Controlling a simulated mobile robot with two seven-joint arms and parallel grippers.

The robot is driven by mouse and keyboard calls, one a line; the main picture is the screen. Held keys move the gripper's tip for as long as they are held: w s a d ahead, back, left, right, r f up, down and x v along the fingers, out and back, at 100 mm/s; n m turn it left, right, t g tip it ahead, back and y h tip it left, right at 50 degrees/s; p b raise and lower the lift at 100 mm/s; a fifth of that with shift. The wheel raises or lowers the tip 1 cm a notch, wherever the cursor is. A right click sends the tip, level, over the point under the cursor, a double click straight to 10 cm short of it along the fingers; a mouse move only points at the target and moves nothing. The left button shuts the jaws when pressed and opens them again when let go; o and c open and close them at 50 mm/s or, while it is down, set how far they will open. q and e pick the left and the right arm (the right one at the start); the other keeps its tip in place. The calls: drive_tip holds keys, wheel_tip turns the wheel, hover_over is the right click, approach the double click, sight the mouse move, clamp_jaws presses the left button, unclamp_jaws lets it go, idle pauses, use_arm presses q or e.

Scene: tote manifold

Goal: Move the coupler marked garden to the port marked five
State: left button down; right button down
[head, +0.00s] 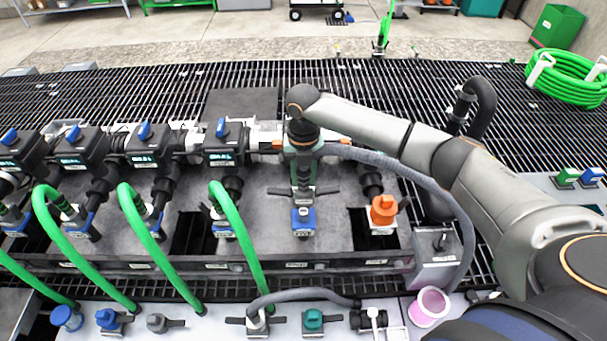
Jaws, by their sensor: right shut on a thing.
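My right gripper (303,178) points down over the manifold, shut on a grey coupler (303,193) with side levers. The coupler is upright, directly above or on a blue port (303,221); I cannot tell whether they touch. A grey hose (400,170) arches from near the gripper to the right and down. Labels on the coupler and ports are too small to read, so I cannot tell which is garden or five. An orange-capped port (384,212) stands to the right. My left gripper is not in view.
Green hoses (237,235) run from couplers on the left ports to the front. The front ledge holds a grey levered coupler (257,322), a teal one (313,321) and a pink-lined cup (430,305). Meters with blue valve handles (226,148) stand behind the left ports.

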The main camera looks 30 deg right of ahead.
sight(304, 188)
wheel_tip(304, 188, down, 2)
drive_tip(key=shift+b, duration=0.85)
drive_tip(key=shift+f+b, duration=0.3)
drive_tip(key=shift+f, duration=0.75)
drive_tip(key=shift+f+b, duration=0.95)
drive_tip(key=shift+f, duration=1.3)
drive_tip(key=shift+c, duration=2.4)
unclamp_jaws()
drive_tip(key=shift+f, duration=0.1)
wheel_tip(304, 188, up, 13)
drive_tip(key=shift+f, duration=0.2)
